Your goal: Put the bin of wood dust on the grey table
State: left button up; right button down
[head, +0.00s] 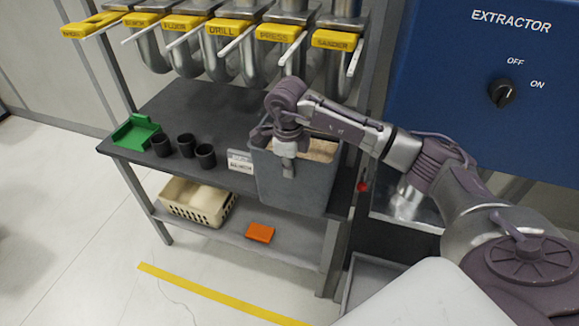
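The grey bin (305,184), with tan wood dust (322,149) inside, is at the right front of a dark shelf unit's top (230,115). Its lower front overlaps the top's front edge in the head view; I cannot tell whether it rests there or is slightly raised. My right gripper (288,170) points down at the bin's front rim, with a fingertip in front of the wall. The other finger is hidden, so its grip is unclear. My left gripper is not in view. No separate grey table can be made out.
A green holder (136,132) and dark cups (186,146) stand left of the bin. A cream basket (196,202) and an orange item (260,232) lie on the lower shelf. Pipes with yellow labelled handles (221,28) hang above. A blue extractor panel (480,90) stands right.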

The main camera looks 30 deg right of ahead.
jog(key=shift+w+f, duration=0.1)
jog(key=c, duration=1.2)
grip_release()
jog(key=shift+a, duration=0.1)
jog(key=shift+c, duration=0.2)
